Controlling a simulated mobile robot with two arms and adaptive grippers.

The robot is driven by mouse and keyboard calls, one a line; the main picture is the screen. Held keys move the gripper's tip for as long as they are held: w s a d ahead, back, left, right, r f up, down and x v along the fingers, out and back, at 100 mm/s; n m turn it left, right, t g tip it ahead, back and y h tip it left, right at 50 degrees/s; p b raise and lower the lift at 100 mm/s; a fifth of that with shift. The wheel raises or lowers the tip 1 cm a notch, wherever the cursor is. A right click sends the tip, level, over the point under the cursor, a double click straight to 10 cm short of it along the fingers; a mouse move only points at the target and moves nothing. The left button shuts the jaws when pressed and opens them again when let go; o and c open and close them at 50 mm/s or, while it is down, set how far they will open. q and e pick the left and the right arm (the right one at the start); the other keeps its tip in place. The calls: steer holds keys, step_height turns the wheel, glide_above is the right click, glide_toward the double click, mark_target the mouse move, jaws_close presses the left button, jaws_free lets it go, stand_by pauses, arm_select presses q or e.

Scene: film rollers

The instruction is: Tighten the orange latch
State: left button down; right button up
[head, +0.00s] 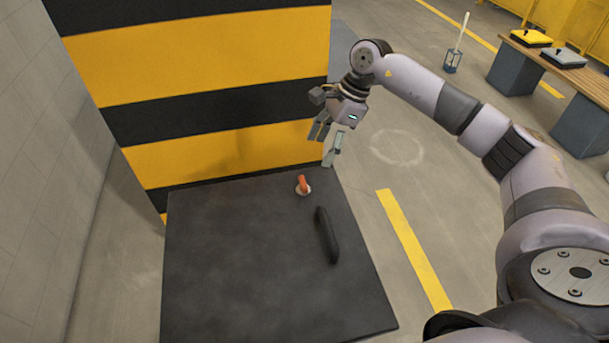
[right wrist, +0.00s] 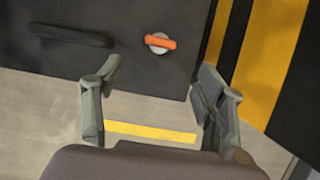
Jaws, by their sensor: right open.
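The orange latch (head: 303,185) is a small orange lever on a pale round base, near the far right corner of a dark panel (head: 240,270). In the right wrist view the orange latch (right wrist: 160,42) shows ahead of the fingers, its lever lying roughly crosswise. My right gripper (head: 328,148) is open and empty. In the head view it hangs up and to the right of the latch, apart from it. In the right wrist view the right gripper's fingers (right wrist: 160,100) are spread wide, with the panel edge and floor between them. My left gripper is not in view.
A black handle (head: 327,236) stands on the panel near its right edge. A yellow and black striped wall (head: 200,60) rises behind the panel. Grey floor with a yellow line (head: 414,250) lies open to the right. A bench (head: 560,68) stands farther back.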

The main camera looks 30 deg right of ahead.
mark_target(303, 181)
steer(key=x, duration=1)
steer(key=shift+w+p, duration=0.1)
steer(key=shift+p, duration=0.3)
steer(key=shift+w+a+f, duration=0.1)
steer(key=shift+a+f, duration=0.15)
steer(key=shift+f, duration=0.3)
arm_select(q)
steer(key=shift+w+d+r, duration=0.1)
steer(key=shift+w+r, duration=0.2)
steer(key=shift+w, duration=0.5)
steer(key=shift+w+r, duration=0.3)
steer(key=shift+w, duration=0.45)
arm_select(e)
steer(key=c, duration=1.2)
